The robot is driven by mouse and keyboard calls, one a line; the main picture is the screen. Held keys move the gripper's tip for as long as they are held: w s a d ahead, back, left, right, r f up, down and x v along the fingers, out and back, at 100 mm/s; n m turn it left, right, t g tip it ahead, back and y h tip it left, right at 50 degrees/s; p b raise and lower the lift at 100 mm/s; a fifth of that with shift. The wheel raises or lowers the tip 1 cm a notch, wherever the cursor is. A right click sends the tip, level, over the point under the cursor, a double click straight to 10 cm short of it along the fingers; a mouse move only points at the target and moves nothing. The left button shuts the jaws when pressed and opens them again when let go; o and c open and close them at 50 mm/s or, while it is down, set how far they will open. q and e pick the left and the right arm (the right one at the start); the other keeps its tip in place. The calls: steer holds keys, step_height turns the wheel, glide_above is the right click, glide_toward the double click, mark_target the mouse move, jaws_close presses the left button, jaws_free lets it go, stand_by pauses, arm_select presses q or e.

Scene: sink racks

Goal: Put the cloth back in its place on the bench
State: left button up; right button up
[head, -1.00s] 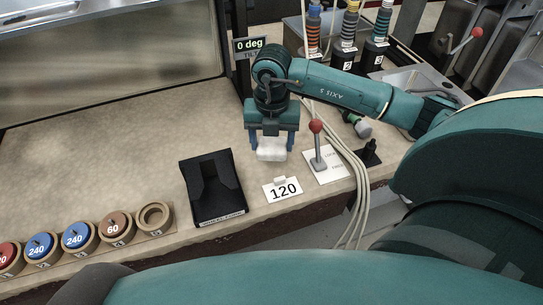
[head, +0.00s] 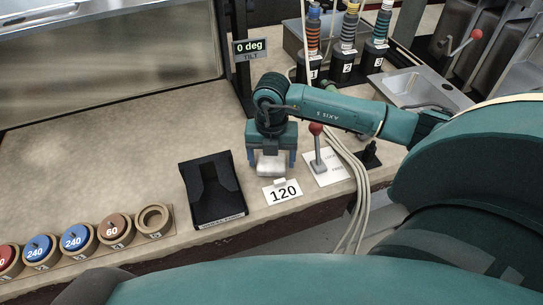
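The white cloth (head: 271,167) is a small folded pad between the fingers of my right gripper (head: 271,159). The gripper points down over the front part of the bench (head: 110,135), with one finger on each side of the cloth. The cloth is low, just behind the white 120 card; I cannot tell whether it touches the bench top. Its upper part is hidden by the gripper. My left gripper is not in view.
A black holder (head: 213,190) stands left of the cloth. The 120 card (head: 282,191) is in front, and a red-knobbed lever (head: 317,148) is close on the right. Numbered round weights (head: 76,238) line the front left. Pale hoses (head: 357,185) hang at the right. The bench's left middle is clear.

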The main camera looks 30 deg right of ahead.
mark_target(272, 161)
steer(key=shift+o, duration=0.8)
steer(key=shift+r, duration=0.1)
steer(key=shift+r, duration=0.25)
step_height(272, 161, up, 12)
steer(key=shift+f, duration=0.15)
